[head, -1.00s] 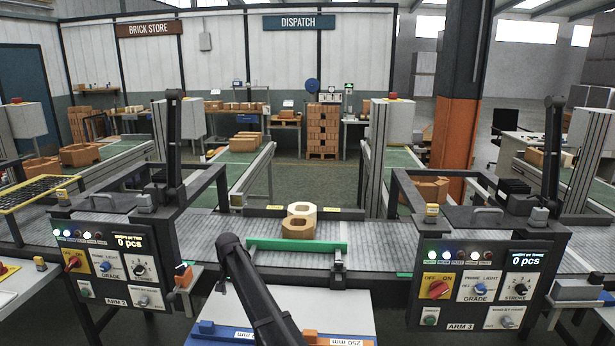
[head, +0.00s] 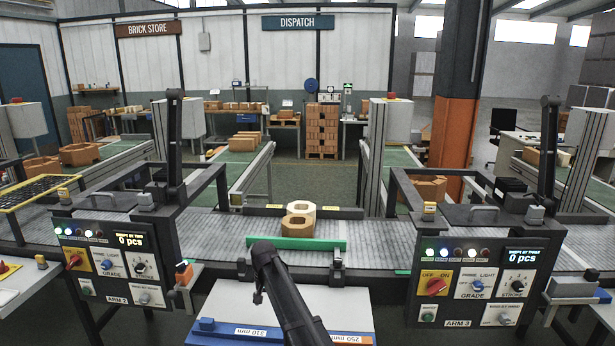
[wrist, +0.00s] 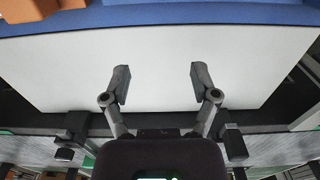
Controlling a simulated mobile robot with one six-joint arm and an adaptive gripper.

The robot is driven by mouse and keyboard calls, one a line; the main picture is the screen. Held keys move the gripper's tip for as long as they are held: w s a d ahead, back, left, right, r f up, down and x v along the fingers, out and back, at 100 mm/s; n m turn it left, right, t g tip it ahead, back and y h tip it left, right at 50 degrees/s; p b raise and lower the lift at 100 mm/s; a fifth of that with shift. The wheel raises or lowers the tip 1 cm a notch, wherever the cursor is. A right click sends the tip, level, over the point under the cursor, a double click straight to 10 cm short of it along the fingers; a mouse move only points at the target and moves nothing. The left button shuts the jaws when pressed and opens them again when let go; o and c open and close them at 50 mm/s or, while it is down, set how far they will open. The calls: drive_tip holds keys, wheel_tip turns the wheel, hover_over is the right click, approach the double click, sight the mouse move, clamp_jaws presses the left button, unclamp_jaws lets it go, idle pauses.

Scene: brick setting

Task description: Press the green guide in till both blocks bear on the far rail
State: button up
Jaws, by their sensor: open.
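The green guide (head: 297,243) is a long bar lying across the near side of the grey roller conveyor in the head view. Just beyond it sit the orange block (head: 299,229) and, behind that, the cream block (head: 300,207). Whether the guide touches the orange block I cannot tell. The dark far rail (head: 345,213) runs behind the blocks; contact with the cream block is unclear. My gripper (wrist: 160,82) is open and empty over a pale board in the wrist view.
The pale board (head: 220,295) with a blue strip (head: 205,328) lies in front of the conveyor. Control panels ARM 2 (head: 117,268) and ARM 3 (head: 480,283) flank it, with dark frames and posts above the conveyor. The conveyor (head: 385,240) right of the blocks is clear.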

drive_tip(key=s+d, duration=2.5)
drive_tip(key=d, duration=0.5)
drive_tip(key=shift+s+n, duration=0.35)
drive_tip(key=shift+n, duration=0.05)
